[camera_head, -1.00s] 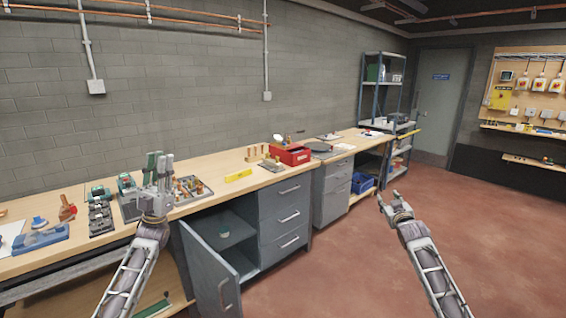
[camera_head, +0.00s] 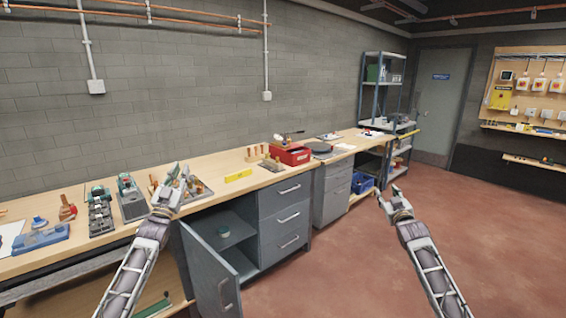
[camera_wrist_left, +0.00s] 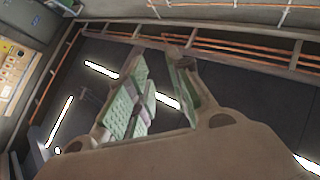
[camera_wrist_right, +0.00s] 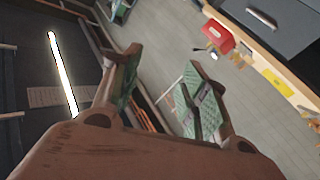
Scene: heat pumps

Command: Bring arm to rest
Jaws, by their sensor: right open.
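My left gripper (camera_head: 168,186) is in front of the workbench edge, over the parts tray, fingers pointing up. In the left wrist view its green-padded fingers (camera_wrist_left: 160,75) stand apart with nothing between them, so it is open and empty. My right gripper (camera_head: 388,196) is over the open floor, right of the bench, fingers raised. In the right wrist view its fingers (camera_wrist_right: 160,85) are wide apart and empty. Neither gripper is seen touching anything.
The wooden workbench (camera_head: 222,190) runs along the wall. On it are a parts tray (camera_head: 196,188), a yellow block (camera_head: 238,175) and a red box (camera_head: 291,154). A cabinet door (camera_head: 208,275) stands open below my left gripper. The red floor (camera_head: 480,230) at right is clear.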

